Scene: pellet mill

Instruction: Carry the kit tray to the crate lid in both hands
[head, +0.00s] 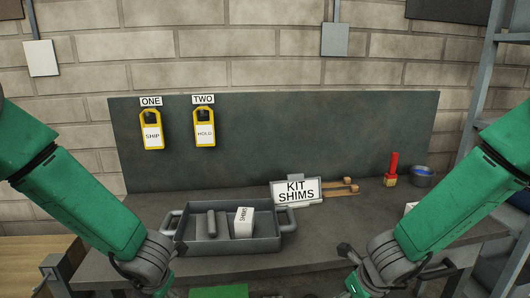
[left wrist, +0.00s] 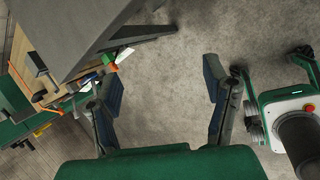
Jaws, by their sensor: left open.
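The kit tray (head: 262,244) is a grey open tray with a handle at each end, standing on the dark bench. It holds a dark rounded bar (head: 211,224) and a white box (head: 243,222) labelled SHIMS. My left gripper, low in the head view below the tray's left end, is partly cut off. In the left wrist view my left gripper (left wrist: 161,95) is open, with only floor showing between its fingers. My right gripper (head: 350,268) is in front of the bench, right of the tray and apart from it; its opening is unclear. I cannot identify the crate lid.
A KIT SHIMS sign (head: 296,191) stands behind the tray, with wooden strips (head: 342,188) beside it. Yellow tags ONE and TWO hang on the back panel (head: 300,140). A wooden surface (head: 30,255) lies left.

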